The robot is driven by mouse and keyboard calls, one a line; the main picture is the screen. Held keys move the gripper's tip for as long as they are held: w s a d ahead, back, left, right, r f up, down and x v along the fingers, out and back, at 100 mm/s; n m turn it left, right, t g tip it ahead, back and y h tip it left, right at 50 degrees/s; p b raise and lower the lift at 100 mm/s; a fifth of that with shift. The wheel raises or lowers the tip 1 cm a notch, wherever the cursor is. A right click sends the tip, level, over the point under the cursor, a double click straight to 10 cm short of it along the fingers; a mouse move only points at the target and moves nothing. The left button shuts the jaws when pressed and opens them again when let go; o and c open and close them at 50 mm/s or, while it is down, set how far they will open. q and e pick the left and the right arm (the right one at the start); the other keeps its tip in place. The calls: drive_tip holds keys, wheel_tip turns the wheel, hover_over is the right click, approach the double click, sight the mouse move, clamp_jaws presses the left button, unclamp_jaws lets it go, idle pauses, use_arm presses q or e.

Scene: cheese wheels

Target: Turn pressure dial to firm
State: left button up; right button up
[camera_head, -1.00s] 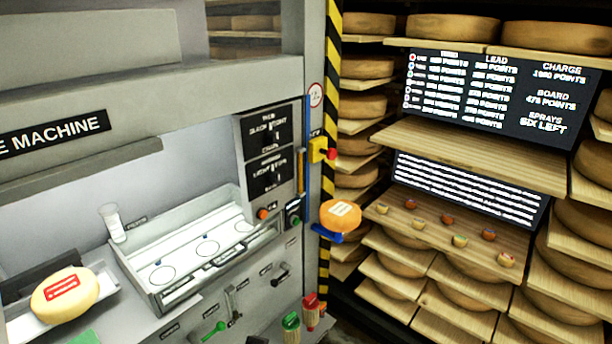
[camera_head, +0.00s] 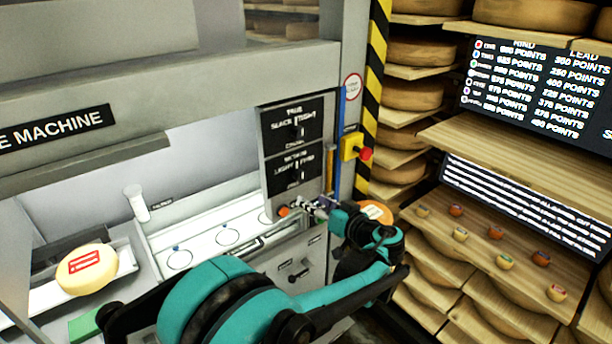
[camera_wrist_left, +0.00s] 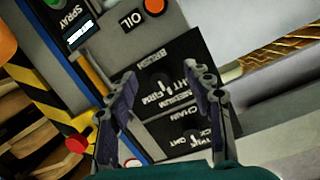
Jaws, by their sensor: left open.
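The black control panel (camera_head: 293,145) on the machine's right post has two labelled sections. The lower section, with light and firm markings, has a small dark dial (camera_head: 303,176); which mark it points to is too small to tell. In the left wrist view this panel appears upside down, with a dark dial (camera_wrist_left: 158,82) beside the "brush" and "medium" lettering. My left gripper (camera_head: 302,208) is just below the panel near the orange button. In the wrist view its open fingers (camera_wrist_left: 160,75) frame the lower section, with nothing between them. My right gripper is not in view.
The orange oil button (camera_head: 283,211) is close to my gripper. A yellow box with a red button (camera_head: 365,154) is right of the panel. A cheese wheel (camera_head: 87,270) sits at left. Shelves of cheese (camera_head: 415,95) stand at right.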

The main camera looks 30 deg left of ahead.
sight(303, 177)
use_arm(q)
drive_tip(key=w+a, duration=0.1)
drive_tip(key=a, duration=0.1)
drive_tip(key=w+a+r+n+y, duration=0.1)
drive_tip(key=w+a, duration=0.1)
drive_tip(key=w+a+r+y+b, duration=0.1)
drive_tip(key=w+a, duration=0.1)
drive_tip(key=shift+w+a+r+n, duration=0.1)
drive_tip(key=shift+w+a+n, duration=0.15)
drive_tip(key=shift+n, duration=0.15)
drive_tip(key=shift+d, duration=0.1)
drive_tip(key=c, duration=1.1)
